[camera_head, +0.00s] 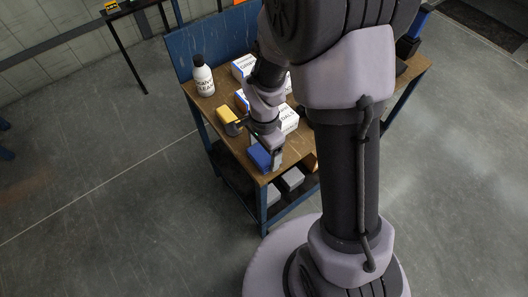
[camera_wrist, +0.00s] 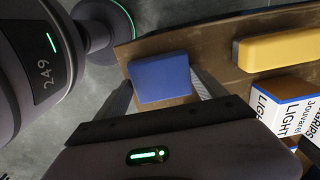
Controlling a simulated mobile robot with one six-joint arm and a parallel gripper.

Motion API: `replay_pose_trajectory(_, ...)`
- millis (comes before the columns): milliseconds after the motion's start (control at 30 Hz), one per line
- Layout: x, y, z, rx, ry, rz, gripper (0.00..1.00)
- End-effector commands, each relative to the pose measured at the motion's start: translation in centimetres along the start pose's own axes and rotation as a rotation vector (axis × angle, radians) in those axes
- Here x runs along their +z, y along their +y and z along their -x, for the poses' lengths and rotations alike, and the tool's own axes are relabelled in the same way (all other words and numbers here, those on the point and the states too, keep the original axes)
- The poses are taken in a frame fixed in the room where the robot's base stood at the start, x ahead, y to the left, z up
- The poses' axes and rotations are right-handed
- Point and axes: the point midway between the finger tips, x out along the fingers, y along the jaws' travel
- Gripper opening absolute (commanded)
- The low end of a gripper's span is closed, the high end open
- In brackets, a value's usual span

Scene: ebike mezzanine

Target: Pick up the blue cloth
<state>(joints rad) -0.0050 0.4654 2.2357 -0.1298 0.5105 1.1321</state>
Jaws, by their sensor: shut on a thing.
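The blue cloth (camera_head: 259,157) is a folded blue block at the front corner of the wooden table top. In the wrist view the blue cloth (camera_wrist: 160,77) sits between the two fingers. My gripper (camera_head: 268,153) is down at the cloth, and it also shows in the wrist view (camera_wrist: 163,92) with a finger at each side of the cloth. It is shut on the cloth. Whether the cloth is clear of the table top cannot be told.
The workbench (camera_head: 222,138) has a blue frame and back panel. On it are a yellow block (camera_head: 229,116), a white bottle (camera_head: 203,76) with a dark cap, and several white and blue boxes (camera_head: 289,121). The yellow block also shows in the wrist view (camera_wrist: 280,50). Open floor lies left.

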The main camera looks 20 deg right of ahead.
Motion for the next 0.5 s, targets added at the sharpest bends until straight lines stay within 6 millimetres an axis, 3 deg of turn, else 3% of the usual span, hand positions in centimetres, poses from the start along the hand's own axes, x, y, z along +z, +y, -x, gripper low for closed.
replay_pose_trajectory(267,0.0,-0.1,3.7,-0.003,0.001,0.0,0.41)
replay_pose_trajectory(500,-2.2,4.9,4.1,0.0,0.0,-0.005,0.41)
